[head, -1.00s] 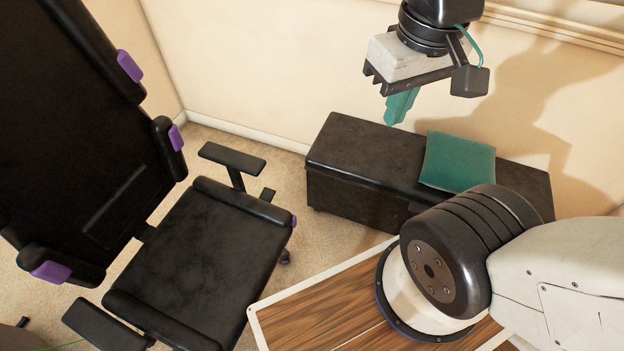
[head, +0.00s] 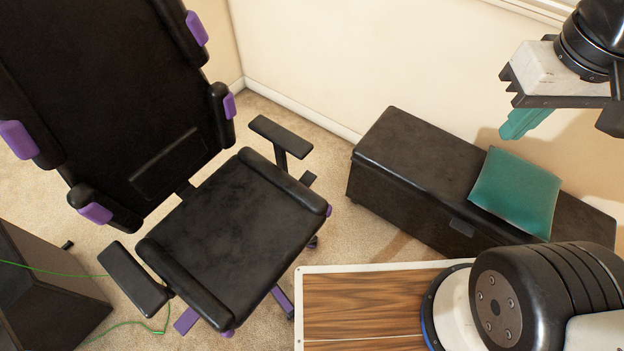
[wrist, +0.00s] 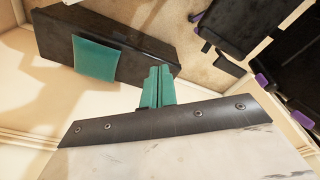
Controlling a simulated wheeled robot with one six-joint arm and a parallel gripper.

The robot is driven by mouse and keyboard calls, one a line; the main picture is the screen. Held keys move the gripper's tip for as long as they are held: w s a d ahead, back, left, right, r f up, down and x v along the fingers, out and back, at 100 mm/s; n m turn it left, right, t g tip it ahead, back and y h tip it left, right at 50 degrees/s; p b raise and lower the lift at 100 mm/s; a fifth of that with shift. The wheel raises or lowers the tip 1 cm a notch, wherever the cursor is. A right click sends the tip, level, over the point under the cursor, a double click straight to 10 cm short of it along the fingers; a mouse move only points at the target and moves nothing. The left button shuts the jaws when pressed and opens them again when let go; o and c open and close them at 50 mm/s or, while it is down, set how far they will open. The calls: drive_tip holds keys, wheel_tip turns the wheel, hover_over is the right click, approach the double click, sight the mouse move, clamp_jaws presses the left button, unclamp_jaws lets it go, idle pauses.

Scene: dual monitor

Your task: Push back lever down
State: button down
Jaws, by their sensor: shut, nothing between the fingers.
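The black office chair (head: 232,215) with purple accents stands at the left, its tall backrest (head: 125,95) leaning back. A small dark piece (head: 308,179) sticks out at the right side of the seat, near the far armrest (head: 282,136). It may be the back lever, but I cannot tell for sure. My gripper (head: 522,124), with teal fingers, is at the upper right, raised and well apart from the chair. Its fingers are together and empty; they also show in the wrist view (wrist: 157,88). The chair shows at the upper right of the wrist view (wrist: 245,25).
A long black bench (head: 420,165) with a teal cushion (head: 515,192) stands against the wall, below my gripper. A dark box (head: 45,280) and a green cable (head: 125,324) lie at the lower left. Carpet is free between chair and bench.

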sight(306, 179)
drive_tip(key=w+a+f+n+t, duration=0.1)
drive_tip(key=w+f, duration=0.3)
drive_tip(key=w, duration=0.5)
drive_tip(key=w+a+f+n+t, duration=0.1)
drive_tip(key=w+f+n, duration=0.15)
drive_tip(key=w, duration=0.55)
drive_tip(key=w+a+f+n+t, duration=0.1)
drive_tip(key=w+a+f, duration=0.2)
drive_tip(key=w+f, duration=0.4)
drive_tip(key=w+a+f+n+t, duration=0.1)
drive_tip(key=w+a+f, duration=0.2)
drive_tip(key=w+f, duration=0.4)
drive_tip(key=w+a+f+n+y, duration=0.1)
drive_tip(key=a+f, duration=0.2)
drive_tip(key=f, duration=0.5)
drive_tip(key=w+a+f+n+y, duration=0.15)
drive_tip(key=a+f, duration=0.25)
drive_tip(key=f, duration=0.4)
drive_tip(key=s+a+f+n+y, duration=0.1)
drive_tip(key=s+a+f, duration=0.2)
drive_tip(key=f, duration=0.5)
drive_tip(key=s+a+f+n+t+y, duration=0.1)
drive_tip(key=s+a+f+n+y, duration=0.1)
drive_tip(key=f, duration=0.7)
drive_tip(key=shift+s+a+t, duration=0.3)
drive_tip(key=shift+s+a, duration=0.2)
drive_tip(key=shift+y, duration=0.25)
